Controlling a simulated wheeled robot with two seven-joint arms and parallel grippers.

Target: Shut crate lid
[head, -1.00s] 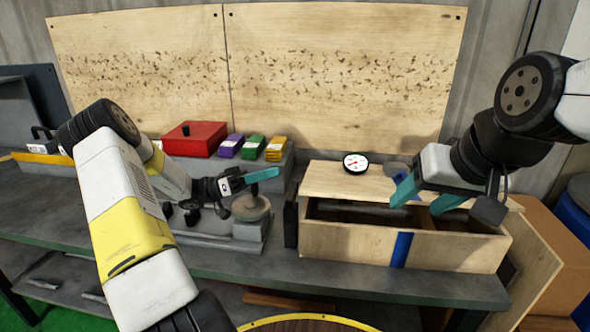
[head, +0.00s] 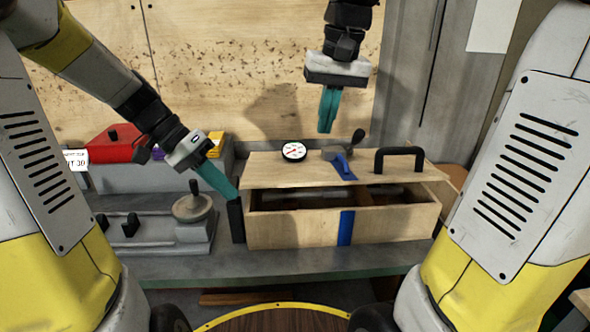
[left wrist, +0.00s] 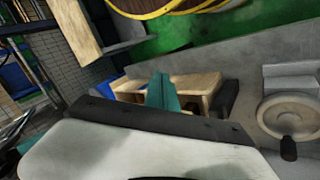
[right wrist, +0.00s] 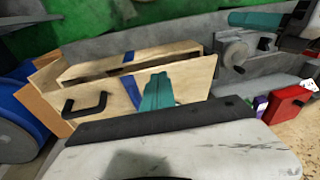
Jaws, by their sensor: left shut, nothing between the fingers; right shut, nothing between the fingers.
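The wooden crate (head: 290,230) stands on the bench, with a blue stripe on its front. Its lid (head: 270,172) lies tilted at the back of the crate, leaving an open gap along the front. The lid carries a black handle (head: 399,154). The crate also shows in the right wrist view (right wrist: 170,55). My left gripper (head: 228,192) is shut and empty, its tips close to the crate's left end beside a black block; contact cannot be told. My right gripper (head: 326,126) is shut and empty, pointing down above and behind the lid.
A grey fixture with a round knob (head: 193,208) stands left of the crate. A red box (head: 110,142) lies behind it. A plywood panel stands behind.

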